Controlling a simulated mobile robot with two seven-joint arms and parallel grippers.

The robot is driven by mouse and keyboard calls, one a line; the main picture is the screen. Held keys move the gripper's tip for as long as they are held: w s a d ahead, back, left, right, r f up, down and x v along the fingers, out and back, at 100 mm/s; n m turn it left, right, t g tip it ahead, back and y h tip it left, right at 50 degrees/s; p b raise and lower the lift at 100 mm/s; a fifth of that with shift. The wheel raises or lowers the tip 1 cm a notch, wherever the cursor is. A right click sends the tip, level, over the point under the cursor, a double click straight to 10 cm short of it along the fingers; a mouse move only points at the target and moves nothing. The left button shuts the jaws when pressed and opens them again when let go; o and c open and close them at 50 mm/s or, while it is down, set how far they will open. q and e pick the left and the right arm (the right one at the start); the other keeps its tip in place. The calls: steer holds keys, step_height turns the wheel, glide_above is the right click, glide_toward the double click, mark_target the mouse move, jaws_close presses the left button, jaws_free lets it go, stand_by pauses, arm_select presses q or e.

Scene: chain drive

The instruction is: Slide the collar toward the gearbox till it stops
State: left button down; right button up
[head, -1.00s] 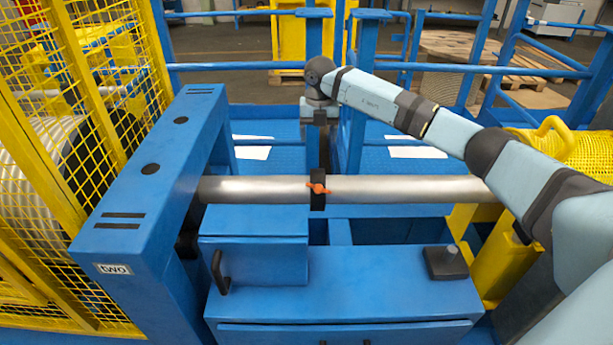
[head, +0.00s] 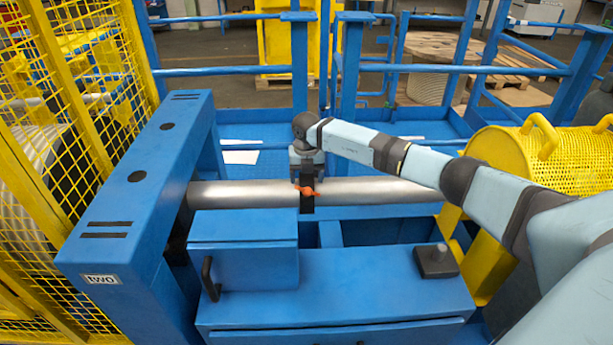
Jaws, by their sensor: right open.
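The collar (head: 307,204) is a black ring with an orange lever (head: 305,191). It sits around the grey horizontal shaft (head: 245,194), near the middle of the head view. My right gripper (head: 307,180) comes down from above onto the collar, with its jaws open. The gripper hides the collar's upper part, and I cannot tell whether the fingers touch it. No part is clearly marked as the gearbox. The shaft's left end meets a blue housing (head: 150,180) with a small "TWO" label. Its right end runs toward a yellow guard (head: 500,150). My left gripper is not in view.
A blue cabinet (head: 330,290) with a black handle stands below the shaft. A dark block with a knob (head: 436,260) sits on its top. Blue rails (head: 440,70) stand behind, and yellow mesh (head: 60,60) closes the left side. The shaft is bare on both sides of the collar.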

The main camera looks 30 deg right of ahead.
mark_target(355, 183)
steer(key=c, duration=1.3)
steer(key=s+d, duration=0.2)
steer(key=d, duration=0.2)
steer(key=s+d+p, duration=0.1)
steer(key=s+d, duration=0.2)
steer(key=d, duration=0.1)
steer(key=s+d+p, duration=0.1)
steer(key=s+d, duration=0.1)
steer(key=d, duration=0.2)
steer(key=shift+s+d, duration=0.1)
steer(key=shift+s, duration=0.1)
steer(key=shift+d, duration=0.1)
steer(key=o, duration=1.1)
steer(key=shift+c, duration=0.2)
steer(key=shift+o, duration=1.2)
steer(key=shift+s+d, duration=0.1)
steer(key=shift+s, duration=0.05)
